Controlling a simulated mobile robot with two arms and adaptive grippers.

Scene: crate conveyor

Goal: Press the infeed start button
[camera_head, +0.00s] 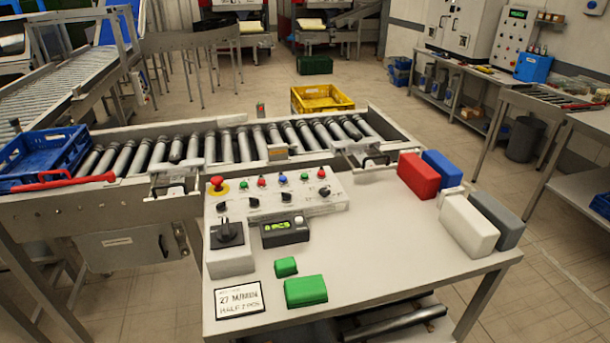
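A light grey control panel (275,203) stands on the white table, at its far left part. On its top row are a red mushroom button on a yellow base (217,182), a green button (243,184), a red button (262,181), a blue button (283,179), a second green button (304,177) and another red button (321,173). Several dark knobs sit below that row. The labels are too small to read, so I cannot tell which button is the infeed start. Neither of my grippers is in view.
The roller conveyor (230,148) runs behind the panel, with a blue crate (45,153) at its left end. A selector box (230,257), a small display (285,232), green blocks (306,291) and several coloured blocks (419,175) stand on the table (400,255). The table's middle is clear.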

